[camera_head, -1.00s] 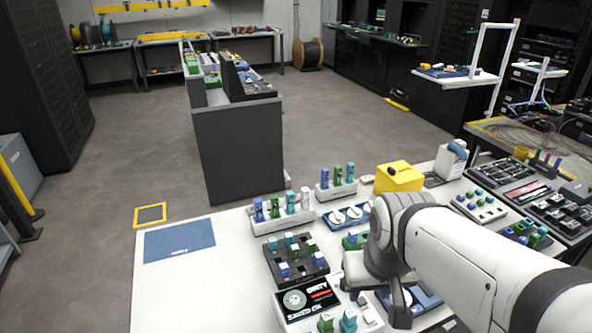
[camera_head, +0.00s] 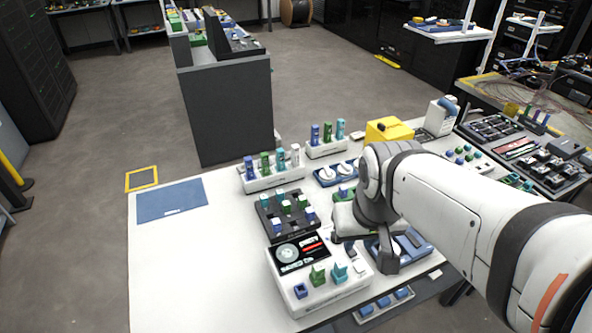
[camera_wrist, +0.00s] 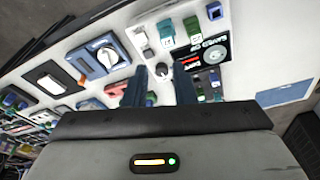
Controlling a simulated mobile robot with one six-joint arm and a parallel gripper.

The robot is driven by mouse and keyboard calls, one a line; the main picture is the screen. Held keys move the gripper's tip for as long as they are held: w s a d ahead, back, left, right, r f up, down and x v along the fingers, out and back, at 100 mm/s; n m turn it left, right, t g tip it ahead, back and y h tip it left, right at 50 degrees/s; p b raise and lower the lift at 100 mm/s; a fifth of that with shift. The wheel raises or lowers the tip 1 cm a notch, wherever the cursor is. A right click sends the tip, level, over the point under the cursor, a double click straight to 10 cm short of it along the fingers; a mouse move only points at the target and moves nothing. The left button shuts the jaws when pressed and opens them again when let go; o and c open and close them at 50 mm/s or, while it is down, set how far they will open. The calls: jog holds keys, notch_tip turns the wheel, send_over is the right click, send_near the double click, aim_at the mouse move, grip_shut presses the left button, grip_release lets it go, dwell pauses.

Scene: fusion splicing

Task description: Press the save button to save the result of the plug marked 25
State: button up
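A white splicer unit (camera_head: 322,296) with a dark round-dial screen (camera_head: 302,250) stands at the table's front. A blue plug (camera_head: 301,291), a green plug (camera_head: 317,275) and a teal plug (camera_head: 339,272) stand in its front; I cannot read the number 25 on any. I cannot read a save label. My gripper (camera_head: 368,250) hangs over the unit's right side. In the wrist view its two dark fingers (camera_wrist: 160,78) are apart, with a dark knob seen between them.
A dark block tray (camera_head: 270,216) and a plug rack (camera_head: 272,181) stand behind the unit. A blue-based device (camera_head: 418,244) lies right of my gripper, partly hidden. A yellow box (camera_head: 390,130) is at the back. The table's left side is clear around a blue mat (camera_head: 172,200).

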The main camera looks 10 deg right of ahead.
grip_shut()
dwell(1.4)
